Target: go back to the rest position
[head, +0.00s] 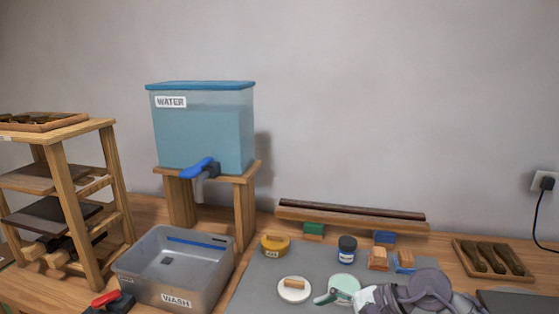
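Grey rounded parts of my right arm (425,290) come in at the bottom right, over the grey mat (260,290). A pale end piece points left, close to a mint-green round item (344,286) with a green handle-like part. I cannot make out the fingertips of my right gripper, nor whether it holds anything. My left gripper is not recognisable in the head view.
The water tank (205,130) with a blue tap stands on a wooden stand above the grey wash tub (190,270). A wooden rack (65,165) is at left. A yellow pot (275,244), dark jar (347,249) and white lidded dish (294,290) lie near my arm.

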